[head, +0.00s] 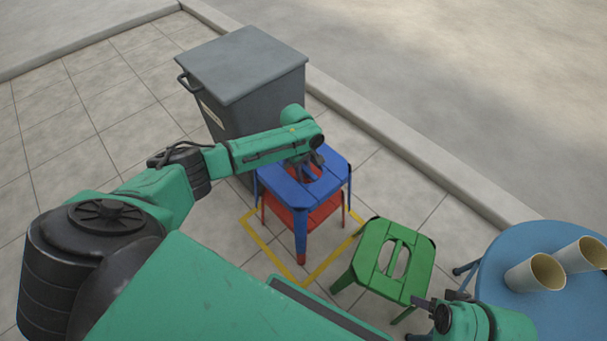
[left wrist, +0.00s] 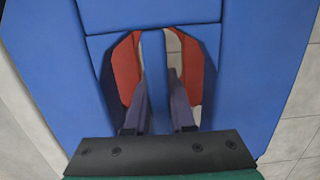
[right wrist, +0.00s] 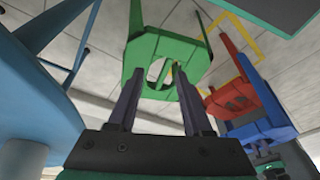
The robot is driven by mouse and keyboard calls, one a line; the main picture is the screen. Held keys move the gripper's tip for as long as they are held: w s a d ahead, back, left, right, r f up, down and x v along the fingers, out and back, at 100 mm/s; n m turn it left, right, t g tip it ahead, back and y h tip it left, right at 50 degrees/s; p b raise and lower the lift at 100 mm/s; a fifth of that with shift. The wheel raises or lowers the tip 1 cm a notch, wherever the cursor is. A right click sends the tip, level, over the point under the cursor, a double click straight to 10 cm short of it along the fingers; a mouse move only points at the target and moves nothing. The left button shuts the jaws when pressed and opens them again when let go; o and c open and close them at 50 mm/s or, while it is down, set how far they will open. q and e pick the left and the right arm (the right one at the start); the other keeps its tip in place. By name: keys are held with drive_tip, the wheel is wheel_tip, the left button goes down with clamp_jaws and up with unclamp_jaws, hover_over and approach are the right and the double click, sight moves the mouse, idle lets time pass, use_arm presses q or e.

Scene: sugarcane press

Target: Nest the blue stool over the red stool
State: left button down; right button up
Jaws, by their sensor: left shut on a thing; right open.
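The blue stool (head: 325,189) is upright above the red stool (head: 318,216), its seat higher than the red seat with a gap between them. Both also show in the right wrist view, blue (right wrist: 262,130) and red (right wrist: 238,98). My left gripper (head: 306,170) reaches down from above at the blue seat's slot. In the left wrist view its fingers (left wrist: 158,112) are shut on the bar in the blue seat (left wrist: 250,70), with red seen through the slot. Whether the blue feet touch the ground is unclear. My right gripper (right wrist: 160,95) is open and empty beside the green stool.
A yellow square (head: 267,249) is marked on the paving around the red stool. A grey bin (head: 262,97) stands close behind. The green stool (head: 376,276) is at front right. A blue round table (head: 500,260) with two cups (head: 535,272) is at far right. A kerb (head: 430,155) runs behind.

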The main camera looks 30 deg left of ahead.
use_arm(q)
wheel_tip(320, 180, down, 2)
drive_tip(key=b, duration=0.3)
drive_tip(key=shift+f, duration=0.25)
wheel_tip(320, 180, down, 7)
drive_tip(key=b, duration=0.4)
drive_tip(key=shift+f, duration=0.15)
use_arm(e)
drive_tip(key=w+a+f+t+y, duration=0.1)
drive_tip(key=a+f+t, duration=0.1)
drive_tip(key=a, duration=0.2)
drive_tip(key=w+a+f+t+y, duration=0.2)
drive_tip(key=a+f+t, duration=0.1)
drive_tip(key=a, duration=0.1)
drive_tip(key=w+a+f+t+y, duration=0.1)
drive_tip(key=a+f+t+y, duration=0.1)
drive_tip(key=a+f+t, duration=0.1)
drive_tip(key=shift+w+a+f+m, duration=0.2)
drive_tip(key=shift+w+a+m, duration=0.1)
drive_tip(key=shift+a, duration=0.35)
use_arm(q)
drive_tip(key=shift+f+b, duration=0.45)
drive_tip(key=shift+f, duration=0.2)
use_arm(e)
drive_tip(key=shift+s+f, duration=0.1)
drive_tip(key=shift+f, duration=0.3)
use_arm(q)
drive_tip(key=shift+s, duration=0.15)
